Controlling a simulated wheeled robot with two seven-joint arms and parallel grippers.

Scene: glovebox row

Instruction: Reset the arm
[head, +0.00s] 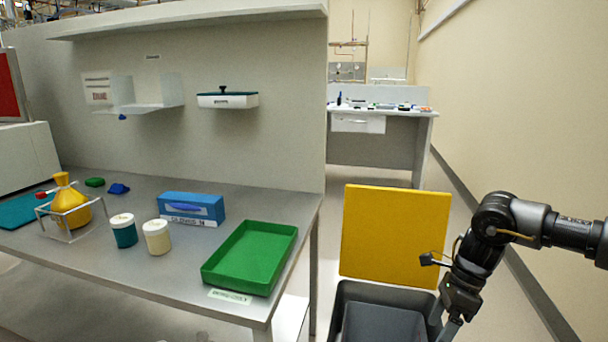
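My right arm comes in from the right, bent at a dark joint and pointing down. My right gripper (447,322) is at the lower edge of the head view, over the right side of the grey bin (343,300) with its yellow lid (393,236) standing up behind. Its fingertips run close to the picture's bottom edge, so I cannot tell whether it is open or shut. I see nothing held in it. My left gripper is not in view.
The bench holds an empty green tray (212,275), a blue glove box (178,203), two lidded jars, a yellow flask (70,208) in a wire rack, and small blue and green items. A wall (530,120) runs along the right. A farther bench (380,150) stands behind.

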